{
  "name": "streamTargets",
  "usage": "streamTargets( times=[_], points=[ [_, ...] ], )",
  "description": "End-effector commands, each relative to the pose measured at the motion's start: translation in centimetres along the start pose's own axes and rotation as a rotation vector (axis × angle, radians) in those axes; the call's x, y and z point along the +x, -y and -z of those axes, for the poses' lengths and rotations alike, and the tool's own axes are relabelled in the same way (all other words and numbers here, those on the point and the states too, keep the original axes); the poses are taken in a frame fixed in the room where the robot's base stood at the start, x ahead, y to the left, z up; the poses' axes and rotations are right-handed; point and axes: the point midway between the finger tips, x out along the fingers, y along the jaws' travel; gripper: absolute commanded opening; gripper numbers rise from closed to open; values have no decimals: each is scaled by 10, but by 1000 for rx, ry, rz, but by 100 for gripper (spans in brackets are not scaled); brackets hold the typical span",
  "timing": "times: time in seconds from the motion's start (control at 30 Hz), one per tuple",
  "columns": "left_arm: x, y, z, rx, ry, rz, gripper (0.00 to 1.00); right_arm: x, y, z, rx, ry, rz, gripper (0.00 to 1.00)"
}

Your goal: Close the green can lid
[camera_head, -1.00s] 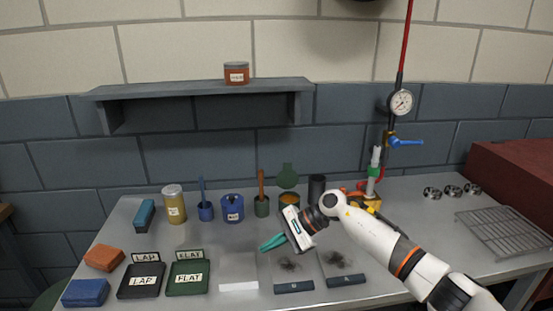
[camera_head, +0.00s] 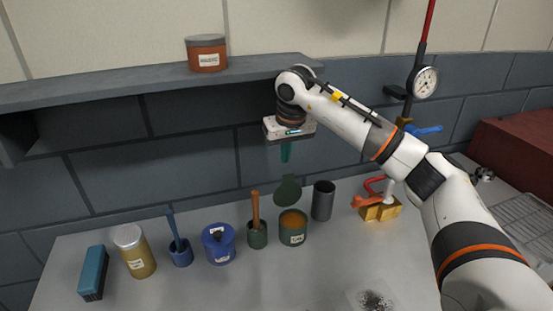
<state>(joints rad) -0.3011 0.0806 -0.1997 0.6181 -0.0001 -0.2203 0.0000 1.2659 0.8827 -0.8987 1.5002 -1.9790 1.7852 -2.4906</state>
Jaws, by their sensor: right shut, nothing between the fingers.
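The green can (camera_head: 293,236) stands upright on the workbench with orange contents showing in its open top. Its green lid (camera_head: 287,190) stands tilted up at the can's back rim. My right gripper (camera_head: 286,158) points down in the air above the lid, its teal fingers together and empty. My left gripper is not in view.
A dark cylinder (camera_head: 323,200) stands close right of the can. A small green pot with a brown handle (camera_head: 257,234) and a blue can (camera_head: 218,243) stand left. A shelf (camera_head: 130,87) with a red can (camera_head: 206,53) is above. An orange-and-yellow fixture (camera_head: 378,207) stands right.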

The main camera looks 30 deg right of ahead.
Motion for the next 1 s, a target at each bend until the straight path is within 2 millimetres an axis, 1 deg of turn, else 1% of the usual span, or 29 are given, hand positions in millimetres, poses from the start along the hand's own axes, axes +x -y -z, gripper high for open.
streamTargets(
  times=[0.1, 0.2, 0.4, 0.5, 0.67, 1.0],
  points=[
    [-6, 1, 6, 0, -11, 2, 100, 20, 0, 1, 1, -6, -1, 0],
    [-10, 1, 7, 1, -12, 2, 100, 39, -1, 1, 2, -7, -2, 0],
    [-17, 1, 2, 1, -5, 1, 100, 71, -1, 0, 3, -3, -3, 0],
    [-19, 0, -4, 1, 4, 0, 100, 82, -1, 0, 4, -3, -4, 0],
    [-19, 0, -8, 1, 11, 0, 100, 89, -1, 0, 3, -1, -4, 0],
    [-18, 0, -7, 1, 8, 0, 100, 90, -1, 0, 3, 1, -3, 0]
  ],
)
